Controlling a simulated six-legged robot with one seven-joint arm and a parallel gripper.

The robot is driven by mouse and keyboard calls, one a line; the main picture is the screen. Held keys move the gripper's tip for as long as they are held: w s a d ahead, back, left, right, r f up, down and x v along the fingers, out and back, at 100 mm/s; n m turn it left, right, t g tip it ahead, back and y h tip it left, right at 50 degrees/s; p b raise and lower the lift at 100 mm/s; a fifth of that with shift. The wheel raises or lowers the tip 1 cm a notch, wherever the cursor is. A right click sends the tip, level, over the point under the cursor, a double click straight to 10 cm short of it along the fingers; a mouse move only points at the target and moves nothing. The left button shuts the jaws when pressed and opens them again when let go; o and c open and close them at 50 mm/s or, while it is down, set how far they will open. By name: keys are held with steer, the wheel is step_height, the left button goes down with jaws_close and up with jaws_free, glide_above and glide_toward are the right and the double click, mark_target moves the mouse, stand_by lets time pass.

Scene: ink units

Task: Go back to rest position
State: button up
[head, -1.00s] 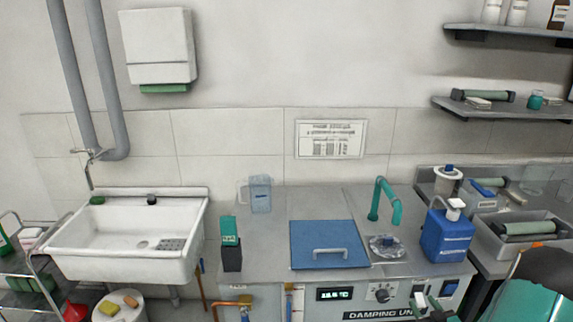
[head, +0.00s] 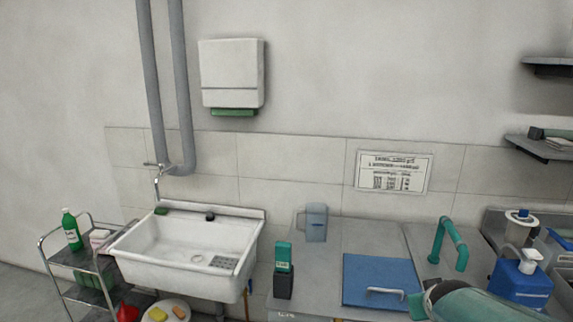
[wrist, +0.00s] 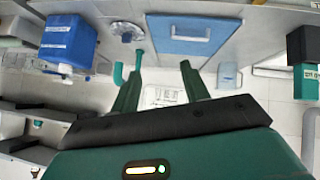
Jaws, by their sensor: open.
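My gripper (wrist: 161,74) is open, its two green fingers apart with nothing between them in the wrist view. In the head view my green arm (head: 480,303) shows at the bottom right, in front of the counter; the fingers are not clear there. In the wrist view the scene appears upside down, with the blue lid (wrist: 193,35) and the blue container (wrist: 68,42) beyond the fingers. The gripper touches nothing that I can see.
The counter holds the blue lid (head: 381,280), a teal tap (head: 450,242), a blue bottle (head: 520,284), a clear jug (head: 314,223) and a green-and-black box (head: 284,270). A white sink (head: 187,257) and a wire cart (head: 82,265) stand left. Wall shelves are at right.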

steer(key=s+a+r+g+y, duration=0.1)
steer(key=s+a+r, duration=0.1)
steer(key=s+a, duration=0.6)
steer(key=s+a+r+g+y, duration=0.2)
steer(key=s+a, duration=0.6)
steer(key=s, duration=0.1)
steer(key=shift+a+r+y, duration=0.2)
steer(key=shift+r+y, duration=0.1)
steer(key=shift+w, duration=0.1)
